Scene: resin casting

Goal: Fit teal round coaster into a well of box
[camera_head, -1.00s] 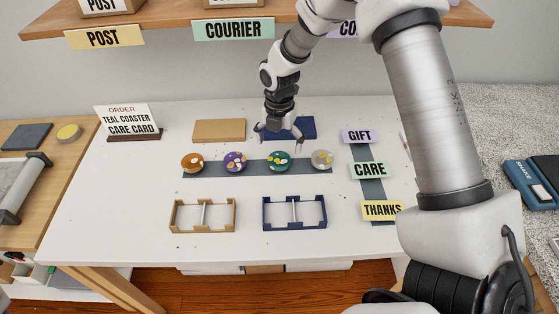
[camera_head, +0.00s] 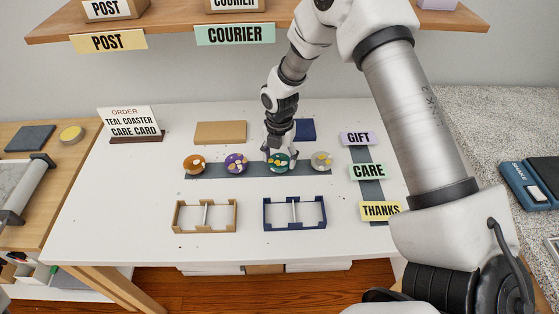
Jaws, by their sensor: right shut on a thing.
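The teal round coaster (camera_head: 279,162) with pale and gold marks is on the dark grey strip, third from the left in the row. My right gripper (camera_head: 279,156) is down at it from behind and shut on it; the fingers partly cover its far side. Two open boxes stand in front, each with a divider making two wells: a tan box (camera_head: 205,230) and a navy box (camera_head: 295,227). The wells look empty. My left gripper is not in view.
An orange coaster (camera_head: 194,163), a purple coaster (camera_head: 236,163) and a grey coaster (camera_head: 322,161) share the strip. Tan (camera_head: 220,132) and navy (camera_head: 306,130) flat pieces lie behind. GIFT, CARE (camera_head: 368,172) and THANKS cards stand right. An order sign (camera_head: 133,122) stands left. White table between strip and boxes is clear.

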